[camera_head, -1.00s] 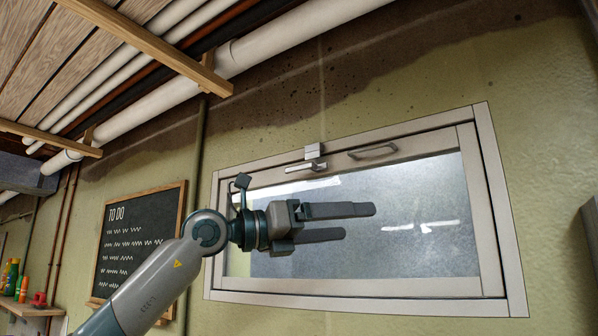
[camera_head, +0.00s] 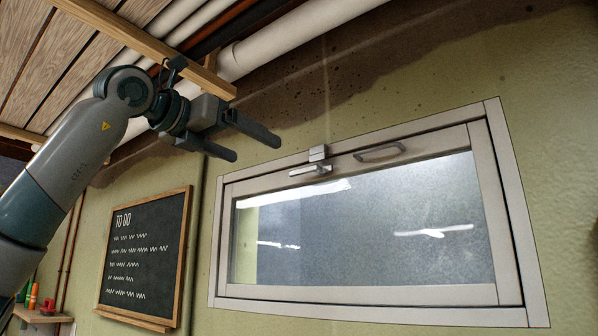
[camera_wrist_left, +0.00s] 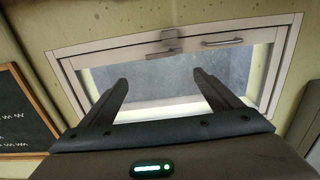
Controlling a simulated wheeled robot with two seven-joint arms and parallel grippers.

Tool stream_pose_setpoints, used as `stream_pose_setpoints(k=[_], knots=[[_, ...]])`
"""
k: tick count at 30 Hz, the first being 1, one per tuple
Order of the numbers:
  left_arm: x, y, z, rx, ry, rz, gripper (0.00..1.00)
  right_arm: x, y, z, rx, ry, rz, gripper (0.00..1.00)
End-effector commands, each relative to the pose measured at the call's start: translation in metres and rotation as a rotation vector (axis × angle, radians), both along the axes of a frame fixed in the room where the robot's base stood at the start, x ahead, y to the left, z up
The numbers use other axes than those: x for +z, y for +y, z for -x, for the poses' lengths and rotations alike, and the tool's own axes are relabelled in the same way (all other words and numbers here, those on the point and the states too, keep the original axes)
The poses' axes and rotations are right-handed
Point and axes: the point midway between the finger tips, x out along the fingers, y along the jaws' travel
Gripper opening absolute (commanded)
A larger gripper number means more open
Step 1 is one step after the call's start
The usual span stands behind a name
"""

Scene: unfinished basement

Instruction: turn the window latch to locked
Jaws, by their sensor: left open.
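The window latch (camera_head: 312,170) is a small grey metal lever at the top edge of the window frame, left of centre, with a block (camera_head: 318,153) just above it. Its lever lies roughly along the top rail and points left. The window (camera_head: 365,235) is frosted and looks shut. My left gripper (camera_head: 258,147) is open and empty, up and to the left of the latch, apart from it. In the left wrist view the latch (camera_wrist_left: 163,54) shows beyond and above the gap between my open fingers (camera_wrist_left: 160,88). My right gripper is not in view.
A pull handle (camera_head: 380,152) sits on the top rail right of the latch. White pipes (camera_head: 270,45) and a wooden beam (camera_head: 150,45) run overhead, close to my left arm. A chalkboard (camera_head: 145,255) hangs left of the window. The wall right of it is bare.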

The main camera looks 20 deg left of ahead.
Motion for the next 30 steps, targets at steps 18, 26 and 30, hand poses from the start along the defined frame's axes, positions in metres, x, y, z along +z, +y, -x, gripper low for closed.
stream_pose_setpoints(k=[18,26,30], knots=[[0.003,-0.019,-0.050,-0.003,0.003,0.000,0.85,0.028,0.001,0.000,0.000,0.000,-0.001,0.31],[0.004,-0.035,-0.094,-0.002,0.004,0.000,0.85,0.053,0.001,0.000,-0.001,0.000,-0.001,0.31],[0.004,-0.043,-0.118,-0.002,0.003,0.000,0.85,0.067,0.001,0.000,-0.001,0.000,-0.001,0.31]])
